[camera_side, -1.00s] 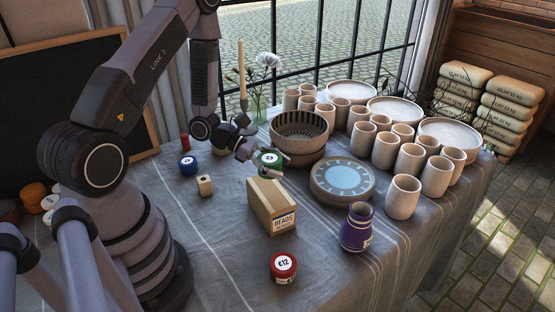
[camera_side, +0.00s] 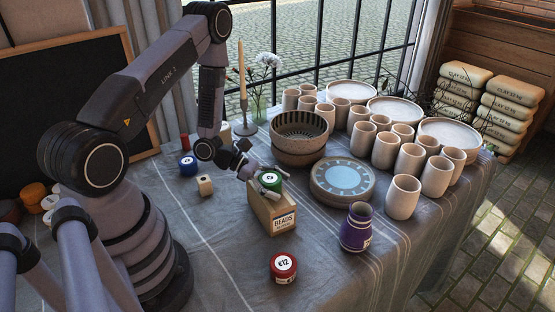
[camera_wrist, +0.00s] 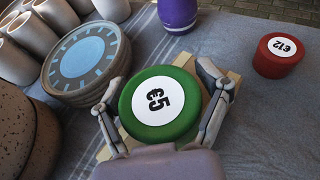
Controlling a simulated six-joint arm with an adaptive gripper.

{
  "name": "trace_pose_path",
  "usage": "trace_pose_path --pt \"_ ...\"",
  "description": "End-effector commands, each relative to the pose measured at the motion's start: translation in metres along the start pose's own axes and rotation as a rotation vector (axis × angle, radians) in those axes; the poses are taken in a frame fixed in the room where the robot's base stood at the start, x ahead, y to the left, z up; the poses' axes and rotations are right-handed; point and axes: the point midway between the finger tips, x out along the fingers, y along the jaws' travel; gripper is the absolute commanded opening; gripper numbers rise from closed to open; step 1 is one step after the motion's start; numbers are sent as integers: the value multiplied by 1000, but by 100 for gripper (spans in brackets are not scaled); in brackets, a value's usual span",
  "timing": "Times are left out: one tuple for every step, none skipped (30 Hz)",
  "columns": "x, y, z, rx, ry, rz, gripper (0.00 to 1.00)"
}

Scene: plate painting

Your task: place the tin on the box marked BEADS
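My gripper (camera_side: 264,177) reaches in from the left, with one finger on each side of the tin. In the wrist view my gripper's fingers (camera_wrist: 160,82) close on the tin's sides. The tin hides most of the box top there, leaving pale edges showing.
A blue-patterned plate stack (camera_side: 318,195) and dark bowls (camera_side: 276,140) are close behind.

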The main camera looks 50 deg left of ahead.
Motion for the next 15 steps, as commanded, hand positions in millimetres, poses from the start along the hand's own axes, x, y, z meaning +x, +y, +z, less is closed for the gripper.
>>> trace_pose_path --pt "0 0 0 0 0 0 85" --pt "0 0 0 0 0 0 88" --pt "0 0 0 0 0 0 88" --pt "0 0 0 0 0 0 88" --pt "0 0 0 0 0 0 88" --pt "0 0 0 0 0 0 88" --pt "0 0 0 0 0 0 88" --pt "0 0 0 0 0 0 88" --pt "0 0 0 0 0 0 88" --pt "0 0 0 0 0 0 88" --pt "0 0 1 0 0 0 88" --pt "-1 0 3 1 0 0 88" --pt "-2 0 4 1 0 1 88" --pt "-6 0 3 -1 0 3 88" --pt "-11 1 3 -2 1 3 88"
